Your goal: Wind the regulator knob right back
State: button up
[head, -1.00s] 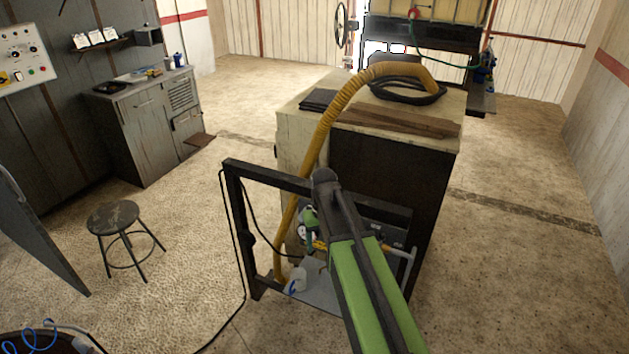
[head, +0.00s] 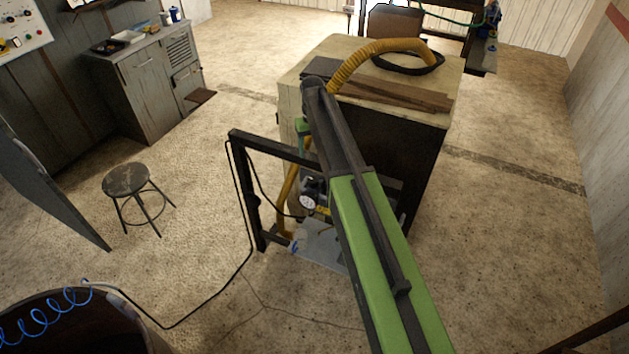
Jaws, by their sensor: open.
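The regulator's round gauge (head: 309,202) shows a pale dial in a dark housing, low inside the dark frame in the head view. The regulator knob cannot be made out; the dark parts around the gauge are too small to tell apart. My arm (head: 375,240) reaches from the bottom right up to its elbow above the frame. A short green part of my forearm (head: 303,127) shows below the elbow, left of the upper arm. My gripper's fingers cannot be made out, so their distance from the knob cannot be told.
A dark upright frame (head: 246,190) with a hanging cable surrounds the gauge. Behind it stands a pale-topped cabinet (head: 440,118) with a yellow hose (head: 370,53) and planks. A stool (head: 127,180) stands left; a dark drum (head: 75,300) is bottom left.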

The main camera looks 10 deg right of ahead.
aim_at(313, 179)
notch_tip(313, 179, down, 15)
jog(key=b, duration=1.4)
jog(key=shift+f, duration=0.15)
jog(key=shift+c, duration=0.3)
jog(key=c, duration=1.2)
jog(key=shift+d, duration=0.2)
jog(key=shift+c, duration=0.5)
jog(key=shift+a, duration=0.15)
